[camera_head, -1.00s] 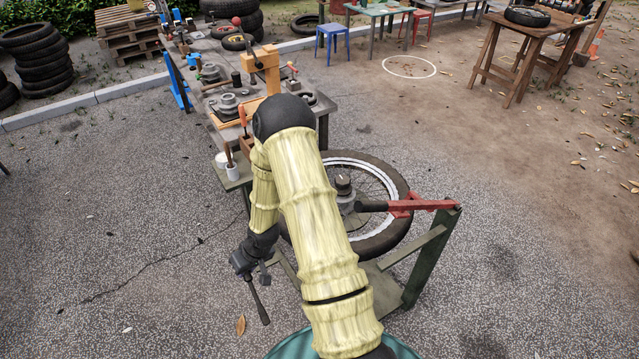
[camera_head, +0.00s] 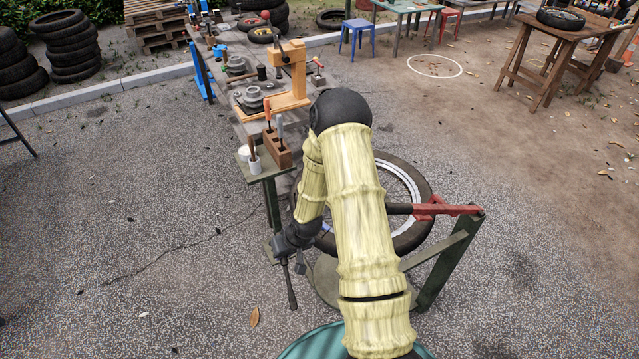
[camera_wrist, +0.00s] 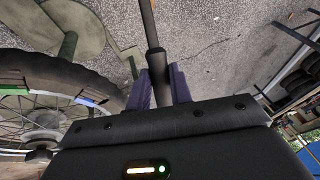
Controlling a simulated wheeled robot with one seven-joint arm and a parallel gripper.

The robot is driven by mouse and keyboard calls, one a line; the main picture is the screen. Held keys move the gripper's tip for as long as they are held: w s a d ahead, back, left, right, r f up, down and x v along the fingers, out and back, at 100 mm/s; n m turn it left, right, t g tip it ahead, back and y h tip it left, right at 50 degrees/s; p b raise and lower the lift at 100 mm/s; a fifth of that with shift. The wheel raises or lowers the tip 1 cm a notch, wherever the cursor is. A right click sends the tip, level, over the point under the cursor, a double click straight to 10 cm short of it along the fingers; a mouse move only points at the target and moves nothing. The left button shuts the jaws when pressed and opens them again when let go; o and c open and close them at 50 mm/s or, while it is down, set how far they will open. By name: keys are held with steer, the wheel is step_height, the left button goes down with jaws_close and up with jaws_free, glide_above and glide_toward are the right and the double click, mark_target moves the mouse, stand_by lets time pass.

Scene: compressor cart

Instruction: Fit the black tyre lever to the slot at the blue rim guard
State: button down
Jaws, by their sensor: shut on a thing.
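My gripper (camera_wrist: 160,88) is shut on the black tyre lever (camera_wrist: 149,25), which runs away from the jaws to the top edge of the wrist view. In the head view the lever (camera_head: 290,287) hangs down, slightly tilted, left of the wheel and clear of it. The spoked wheel (camera_head: 418,232) lies flat on a green stand, partly hidden by my arm. In the wrist view its tyre (camera_wrist: 62,77) is at the left, and the blue rim guard (camera_wrist: 85,101) shows as a small strip on the rim. I cannot make out the slot.
A red clamp arm (camera_head: 445,209) reaches over the wheel from a green post (camera_head: 445,265). A small side shelf with a wooden tool holder (camera_head: 276,152) and white cups stands behind my gripper. The workbench lies beyond. The paving left of my gripper is free.

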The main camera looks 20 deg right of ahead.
steer(key=w+d+r+m+t+h+p, duration=0.3)
steer(key=w+d+m+t+h+p, duration=0.25)
steer(key=w+d, duration=0.3)
steer(key=w+d+r+m+h+p, duration=0.2)
steer(key=d+r+m+h+p, duration=0.1)
steer(key=d+r+m+h, duration=0.2)
step_height(320, 180, up, 3)
steer(key=d+h, duration=0.2)
steer(key=h, duration=0.1)
steer(key=shift+w+d+r+g, duration=0.2)
steer(key=shift+w+d+g, duration=0.1)
steer(key=shift+d+g, duration=0.05)
steer(key=shift+f+b, duration=2.35)
steer(key=shift+f, duration=0.3)
steer(key=shift+b, duration=0.55)
